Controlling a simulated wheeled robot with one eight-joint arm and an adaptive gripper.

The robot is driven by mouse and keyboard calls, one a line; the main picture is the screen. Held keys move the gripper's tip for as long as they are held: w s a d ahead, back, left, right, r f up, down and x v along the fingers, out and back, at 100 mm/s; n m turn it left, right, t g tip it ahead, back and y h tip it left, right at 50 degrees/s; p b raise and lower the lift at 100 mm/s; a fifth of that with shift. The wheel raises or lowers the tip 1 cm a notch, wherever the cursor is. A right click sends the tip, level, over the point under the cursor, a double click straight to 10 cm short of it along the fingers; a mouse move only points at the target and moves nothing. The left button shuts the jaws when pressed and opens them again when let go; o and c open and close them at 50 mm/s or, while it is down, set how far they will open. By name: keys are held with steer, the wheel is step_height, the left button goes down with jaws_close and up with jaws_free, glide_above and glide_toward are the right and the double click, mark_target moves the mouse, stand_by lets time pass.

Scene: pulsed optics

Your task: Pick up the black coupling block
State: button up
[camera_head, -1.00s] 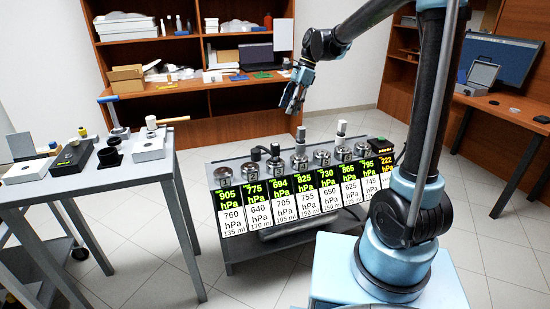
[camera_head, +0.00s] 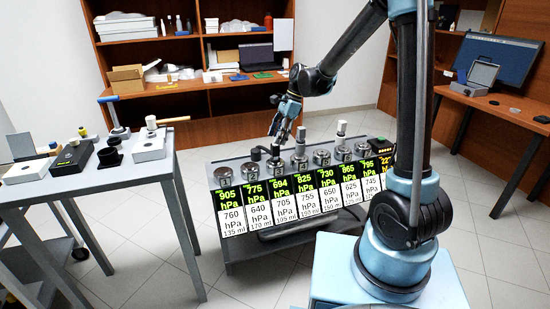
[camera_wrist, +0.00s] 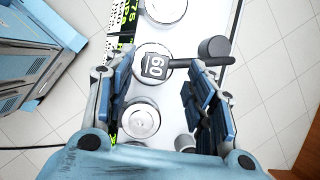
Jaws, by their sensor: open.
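My gripper (camera_head: 281,127) is open above the back of the low bench. In the wrist view its two blue-grey fingers (camera_wrist: 165,80) stand wide apart with nothing held. A dark block with a "60" face (camera_wrist: 155,67), which looks like the black coupling block, lies over a round metal canister between and beyond the fingertips. In the head view a small dark piece (camera_head: 275,150) shows on a canister just below my gripper. I cannot tell the height gap.
Several metal canisters stand in a row on the bench (camera_head: 232,255), behind display panels (camera_head: 280,205). Another dark piece (camera_head: 256,154) and a pale upright post (camera_head: 301,134) stand close by. The left table (camera_head: 160,185) holds boxes and a hammer.

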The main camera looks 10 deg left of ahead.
mark_target(275, 145)
steer(key=shift+d+x, duration=0.15)
steer(key=shift+x, duration=1)
steer(key=shift+d+x, duration=0.15)
steer(key=shift+x, duration=1.05)
steer(key=shift+s+f, duration=0.1)
jaws_close()
